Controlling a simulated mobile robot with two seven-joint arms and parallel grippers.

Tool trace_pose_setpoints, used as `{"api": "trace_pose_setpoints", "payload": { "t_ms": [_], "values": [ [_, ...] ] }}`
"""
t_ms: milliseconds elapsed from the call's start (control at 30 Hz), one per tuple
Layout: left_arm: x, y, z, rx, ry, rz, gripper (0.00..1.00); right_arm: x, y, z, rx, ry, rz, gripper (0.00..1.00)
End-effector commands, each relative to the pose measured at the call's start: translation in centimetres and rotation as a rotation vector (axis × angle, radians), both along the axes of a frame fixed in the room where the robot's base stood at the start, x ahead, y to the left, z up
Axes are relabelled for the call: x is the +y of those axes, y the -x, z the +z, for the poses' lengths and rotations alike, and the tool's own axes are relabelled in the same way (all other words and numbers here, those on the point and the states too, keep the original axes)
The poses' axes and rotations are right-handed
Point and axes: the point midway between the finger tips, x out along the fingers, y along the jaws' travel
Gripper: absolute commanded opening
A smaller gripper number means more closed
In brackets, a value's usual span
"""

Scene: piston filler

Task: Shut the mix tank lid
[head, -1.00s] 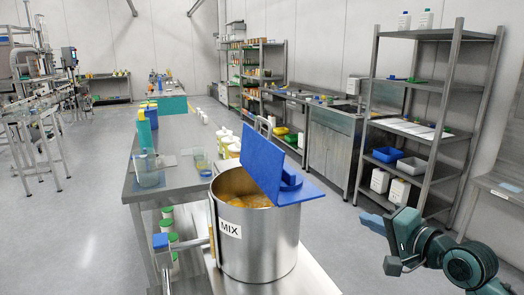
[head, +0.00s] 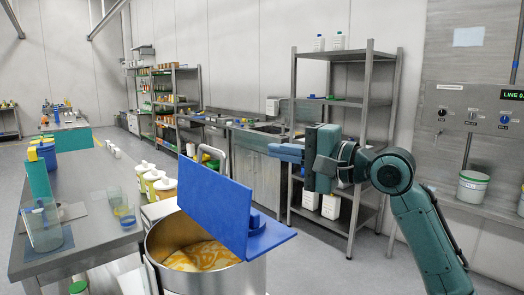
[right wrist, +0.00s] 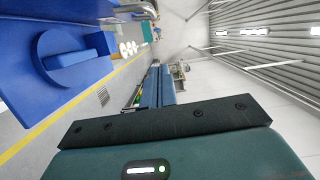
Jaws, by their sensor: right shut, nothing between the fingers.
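The steel mix tank (head: 205,279) stands at the bottom of the head view, with orange and cream contents showing. Its blue lid has a raised panel (head: 213,207) standing steeply over the opening. A flat blue section (head: 277,238) with a round raised piece extends to the right of it. The lid also fills the upper left of the right wrist view (right wrist: 30,75). My right gripper (head: 284,152) is shut and empty, above and to the right of the lid, apart from it. Its blue fingers show in the right wrist view (right wrist: 159,88). My left gripper is out of view.
A steel table (head: 88,225) with a clear jug (head: 42,228) and beakers stands left of the tank. A shelf rack (head: 345,104) stands behind my right arm. A wall control panel (head: 472,117) is at the right. Open floor lies right of the tank.

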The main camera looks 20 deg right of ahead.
Motion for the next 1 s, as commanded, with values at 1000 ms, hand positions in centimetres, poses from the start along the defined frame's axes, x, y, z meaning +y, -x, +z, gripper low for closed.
{"api": "trace_pose_setpoints", "payload": {
  "t_ms": [1000],
  "values": [
    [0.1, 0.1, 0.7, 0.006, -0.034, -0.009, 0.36, 8.6, -5.0, -0.3, 0.000, 0.002, 0.001, 0.00]
  ]
}}
